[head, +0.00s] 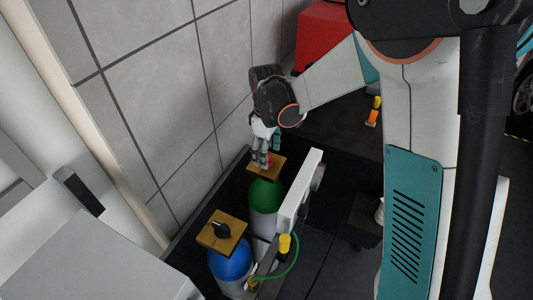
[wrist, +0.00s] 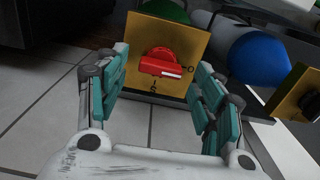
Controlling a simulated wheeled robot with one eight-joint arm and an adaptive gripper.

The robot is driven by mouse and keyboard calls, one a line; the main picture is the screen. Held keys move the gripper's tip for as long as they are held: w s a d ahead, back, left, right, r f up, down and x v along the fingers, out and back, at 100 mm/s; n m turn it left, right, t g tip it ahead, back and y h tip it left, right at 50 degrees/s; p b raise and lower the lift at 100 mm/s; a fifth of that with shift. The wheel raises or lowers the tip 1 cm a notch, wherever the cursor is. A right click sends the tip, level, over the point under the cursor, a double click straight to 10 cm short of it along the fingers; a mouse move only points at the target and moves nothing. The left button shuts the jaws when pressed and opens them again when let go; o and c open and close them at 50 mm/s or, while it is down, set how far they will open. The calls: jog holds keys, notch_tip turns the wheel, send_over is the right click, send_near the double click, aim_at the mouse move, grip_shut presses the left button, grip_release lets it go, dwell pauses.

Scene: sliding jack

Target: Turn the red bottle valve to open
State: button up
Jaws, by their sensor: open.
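The red bottle valve (wrist: 162,64) is a round knob with a bar handle and a white mark, set on a yellow square plate (wrist: 188,34). In the wrist view it lies between and beyond the fingers of my open gripper (wrist: 157,88), with nothing held. In the head view my gripper (head: 262,158) is just over the plate on top of the green bottle (head: 266,196). Only a bit of red shows there beside the fingers, so contact cannot be told.
A blue bottle (head: 230,262) with a black valve (head: 221,230) on its own yellow plate stands nearer. A white panel (head: 298,192) stands right of the bottles, and a tiled wall (head: 165,80) is on the left. A red box (head: 320,32) is at the back.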

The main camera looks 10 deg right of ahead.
notch_tip(320, 180, up, 11)
dwell(0.3)
jog(key=shift+f, duration=0.1)
jog(key=s+d+r+m+t, duration=0.3)
jog(key=s+d+r+m, duration=0.3)
jog(key=s, duration=0.4)
jog(key=s+d+m+t, duration=0.4)
jog(key=s+d+m, duration=0.1)
jog(key=s, duration=0.7)
jog(key=shift+d+f, duration=0.25)
jog(key=shift+d, duration=0.4)
jog(key=shift+a, duration=0.1)
dwell(0.3)
